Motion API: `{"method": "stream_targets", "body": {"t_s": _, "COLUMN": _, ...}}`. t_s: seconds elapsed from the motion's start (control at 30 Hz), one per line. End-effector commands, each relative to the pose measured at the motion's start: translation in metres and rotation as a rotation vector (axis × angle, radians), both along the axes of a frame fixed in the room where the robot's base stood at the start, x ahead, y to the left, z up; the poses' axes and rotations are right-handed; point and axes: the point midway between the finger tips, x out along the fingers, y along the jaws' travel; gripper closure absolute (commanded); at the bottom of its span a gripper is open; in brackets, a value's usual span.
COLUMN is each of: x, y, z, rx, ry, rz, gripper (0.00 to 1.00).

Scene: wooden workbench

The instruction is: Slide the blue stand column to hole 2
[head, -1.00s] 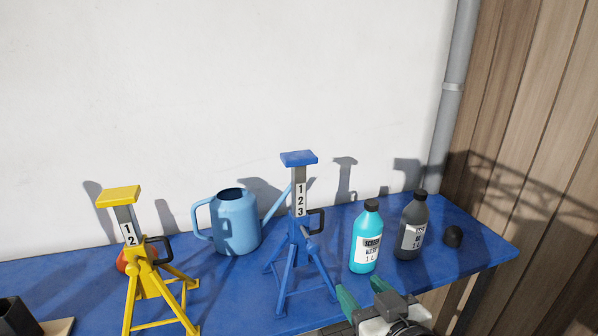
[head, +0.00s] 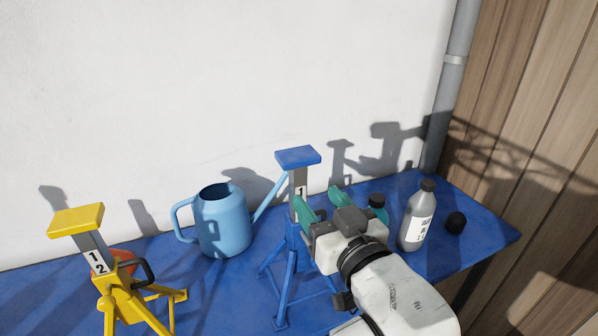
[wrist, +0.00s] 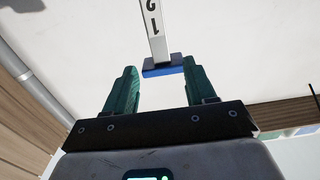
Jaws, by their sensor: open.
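The blue stand (head: 285,290) stands on the bench with its grey column (head: 296,183) raised. In the wrist view, the column (wrist: 154,35) appears upside down with 1 and 2 readable. The top plate (wrist: 163,70) lies in line with the gap between my fingers (wrist: 160,88). I cannot tell whether they touch it.
A yellow stand (head: 110,295) with its own numbered column is at the left. A light blue watering can (head: 222,230) stands left of the blue stand. A teal bottle (head: 377,202), mostly hidden by my gripper, a grey bottle (head: 416,218) and a black cap (head: 455,222) are at the right.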

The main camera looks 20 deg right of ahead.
Motion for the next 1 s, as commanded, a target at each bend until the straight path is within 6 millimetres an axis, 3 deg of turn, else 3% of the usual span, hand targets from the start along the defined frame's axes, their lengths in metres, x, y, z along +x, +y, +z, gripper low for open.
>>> {"method": "stream_targets", "body": {"t_s": 0.2, "x": 0.042, "y": 0.0, "z": 0.003, "rx": 0.0, "ry": 0.001, "rz": -0.002, "gripper": 0.45}}
{"method": "stream_targets", "body": {"t_s": 0.43, "x": 0.073, "y": 0.0, "z": 0.002, "rx": 0.0, "ry": 0.0, "rz": -0.001, "gripper": 0.45}}
{"method": "stream_targets", "body": {"t_s": 0.87, "x": 0.083, "y": 0.0, "z": 0.0, "rx": 0.0, "ry": 0.001, "rz": -0.001, "gripper": 0.45}}
{"method": "stream_targets", "body": {"t_s": 1.0, "x": 0.083, "y": 0.0, "z": 0.0, "rx": 0.0, "ry": 0.001, "rz": 0.0, "gripper": 0.56}}
